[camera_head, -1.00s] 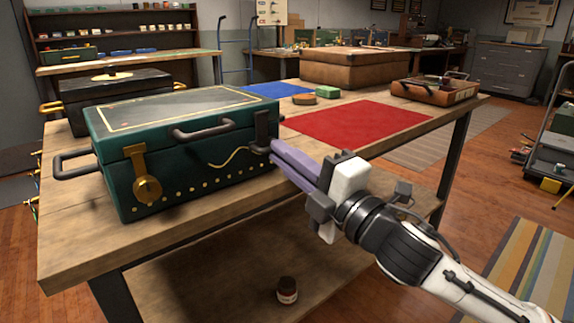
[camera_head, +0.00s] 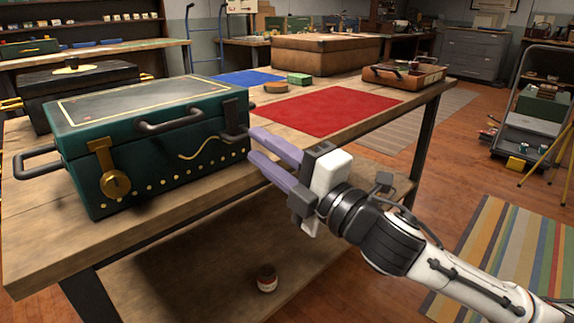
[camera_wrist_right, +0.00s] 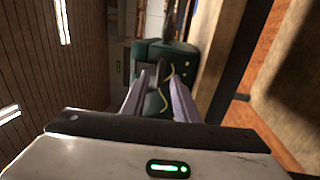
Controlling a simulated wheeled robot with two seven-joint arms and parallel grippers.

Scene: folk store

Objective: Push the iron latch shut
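The green chest (camera_head: 150,150) with brass studs stands on the wooden table, its lid down. A dark iron latch (camera_head: 235,115) shows at the right end of its front. A brass hasp with a round plate (camera_head: 115,184) hangs on the left of the front. My right gripper (camera_head: 252,146) is open, its two purple fingers apart, just right of the iron latch; I cannot tell whether a finger touches it. In the right wrist view the open fingers (camera_wrist_right: 158,82) point at the green chest (camera_wrist_right: 182,62), nothing clearly held. My left gripper is not in view.
The wooden table (camera_head: 200,212) has a red mat (camera_head: 330,108) and a blue mat (camera_head: 235,77) behind the gripper. A black chest (camera_head: 80,85) stands behind the green one. A brown case (camera_head: 325,55) is farther back. A small jar (camera_head: 267,278) stands on the lower shelf.

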